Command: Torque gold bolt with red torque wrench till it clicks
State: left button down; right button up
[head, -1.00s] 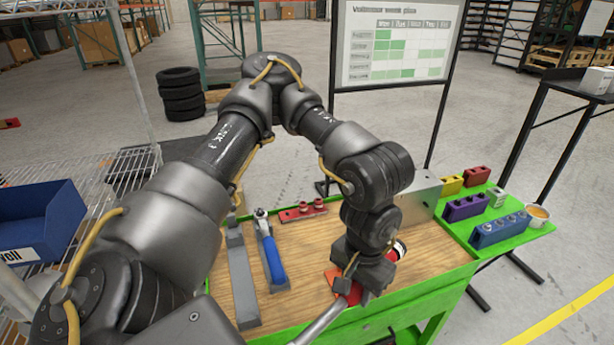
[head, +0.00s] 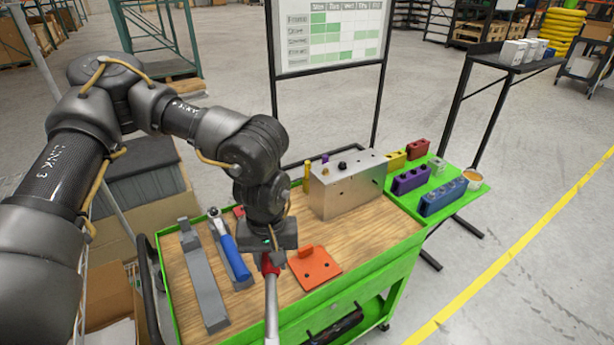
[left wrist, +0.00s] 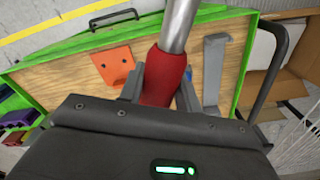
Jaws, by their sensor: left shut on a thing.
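My left gripper (head: 270,258) is shut on the red handle of the torque wrench, whose silver shaft (head: 271,310) extends toward the bottom of the head view. The red grip (left wrist: 166,78) sits between the fingers in the left wrist view, with the shaft running up out of frame. The wrench is over the wooden cart top, left of an orange plate (head: 315,268). A grey metal block (head: 347,188) stands at the back right of the wood. A gold upright piece (head: 307,177), likely the gold bolt, shows at its left edge. My right gripper is out of view.
A blue-handled tool (head: 233,258) lies on a grey holder, beside a long empty grey holder (head: 203,280). Purple (head: 410,180), blue (head: 442,195), yellow and red blocks stand on the green side shelf.

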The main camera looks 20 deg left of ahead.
pick_arm(q)
jog(key=w+d+r+n+p, duration=0.1)
jog(key=w+r+n+p, duration=0.2)
jog(key=w+n, duration=0.6)
jog(key=w+d+r+n+p, duration=0.1)
jog(key=w+r+n+p, duration=0.3)
jog(key=n, duration=1.9)
jog(key=w+r, duration=0.1)
jog(key=w, duration=0.4)
jog(key=shift+w, duration=0.2)
jog(key=shift+f, duration=0.2)
notch_tip(320, 180, down, 6)
jog(key=b, duration=0.4)
jog(key=shift+d+r+b, duration=0.1)
jog(key=shift+b, duration=0.3)
jog(key=shift+s, duration=0.35)
jog(key=shift+f+b, duration=0.4)
jog(key=shift+f, duration=0.7)
